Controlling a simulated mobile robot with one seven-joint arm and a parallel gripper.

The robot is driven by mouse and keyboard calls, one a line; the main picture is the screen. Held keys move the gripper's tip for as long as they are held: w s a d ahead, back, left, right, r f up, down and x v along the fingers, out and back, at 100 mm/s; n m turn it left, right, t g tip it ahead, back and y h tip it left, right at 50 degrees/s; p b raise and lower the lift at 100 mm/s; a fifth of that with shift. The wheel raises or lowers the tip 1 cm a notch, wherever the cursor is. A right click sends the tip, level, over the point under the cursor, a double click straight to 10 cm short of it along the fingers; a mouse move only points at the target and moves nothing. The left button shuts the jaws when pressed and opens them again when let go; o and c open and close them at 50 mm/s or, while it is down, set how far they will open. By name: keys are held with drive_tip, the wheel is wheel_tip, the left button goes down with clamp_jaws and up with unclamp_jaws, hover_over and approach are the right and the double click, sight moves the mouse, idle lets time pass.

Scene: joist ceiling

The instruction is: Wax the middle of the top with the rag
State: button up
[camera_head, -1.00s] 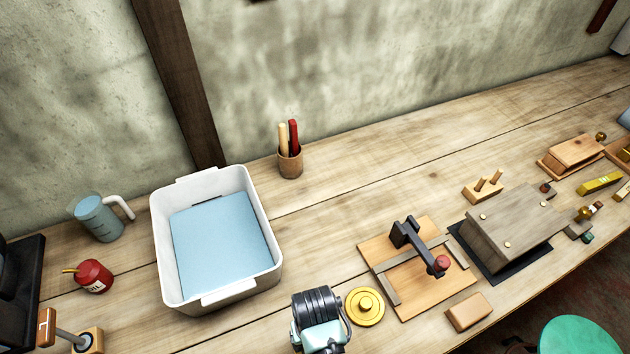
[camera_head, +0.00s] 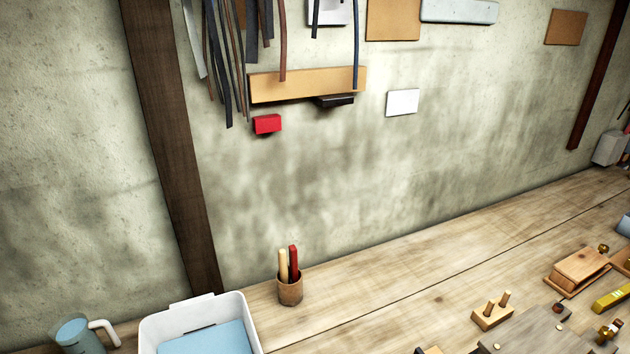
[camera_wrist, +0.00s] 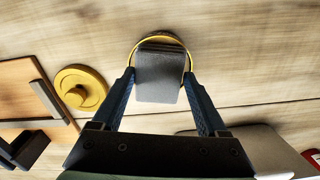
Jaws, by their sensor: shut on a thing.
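My gripper (camera_wrist: 159,76) is in the wrist view, its two dark blue fingers shut on a grey folded rag (camera_wrist: 158,80). The rag overlaps a round tin with a thin yellow rim (camera_wrist: 160,36) on the bench. I cannot tell how deep the rag sits in the tin; its inside is mostly hidden. The yellow lid (camera_wrist: 82,88) lies left of the tin. In the head view, a greyish wooden top (camera_head: 530,332) is at the lower right, cut off by the frame edge. My gripper is outside the head view.
A wooden board with a clamp (camera_wrist: 28,95) lies left of the lid. A pen cup (camera_head: 290,290) and a peg block (camera_head: 492,314) stand on the bench. Bare bench lies between them.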

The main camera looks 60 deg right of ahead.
drive_tip(key=shift+f, duration=0.45)
idle(1.6)
wheel_tip(320, 180, up, 7)
drive_tip(key=p, duration=0.7)
drive_tip(key=shift+r, duration=0.1)
idle(1.0)
